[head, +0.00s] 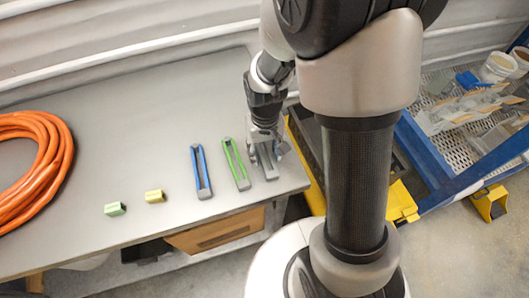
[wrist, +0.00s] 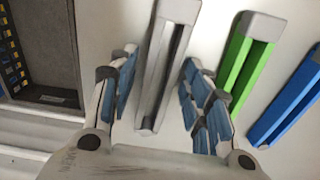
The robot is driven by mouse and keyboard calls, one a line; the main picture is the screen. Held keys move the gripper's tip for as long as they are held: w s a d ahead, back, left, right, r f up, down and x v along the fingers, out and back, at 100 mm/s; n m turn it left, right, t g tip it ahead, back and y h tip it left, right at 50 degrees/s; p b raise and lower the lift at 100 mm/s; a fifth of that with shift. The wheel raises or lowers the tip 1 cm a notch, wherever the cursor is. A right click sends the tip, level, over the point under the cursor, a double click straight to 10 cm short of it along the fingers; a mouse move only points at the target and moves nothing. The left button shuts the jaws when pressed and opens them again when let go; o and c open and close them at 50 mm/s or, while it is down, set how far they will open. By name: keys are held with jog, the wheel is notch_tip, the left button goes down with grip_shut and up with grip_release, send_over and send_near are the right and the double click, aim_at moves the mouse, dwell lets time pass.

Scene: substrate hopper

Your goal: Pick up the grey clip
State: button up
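The grey clip (wrist: 181,14) is a long narrow piece lying on the table near its right end. In the wrist view it lies between the two fingers of my gripper (wrist: 160,90), with a visible gap on each side. In the head view my gripper (head: 264,152) is low over the grey clip (head: 268,172) and hides its far part. My gripper is open. I cannot tell how high the fingers are above the table.
A green clip (head: 235,165) and a blue clip (head: 200,172) lie left of the grey one. Yellow (head: 155,197) and light green (head: 115,209) blocks and an orange hose (head: 62,165) lie farther left. A blue-framed rack (head: 425,150) stands right of the table (head: 100,110).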

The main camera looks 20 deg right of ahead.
jog(key=c, duration=0.9)
jog(key=shift+o, duration=0.2)
jog(key=shift+r, duration=0.15)
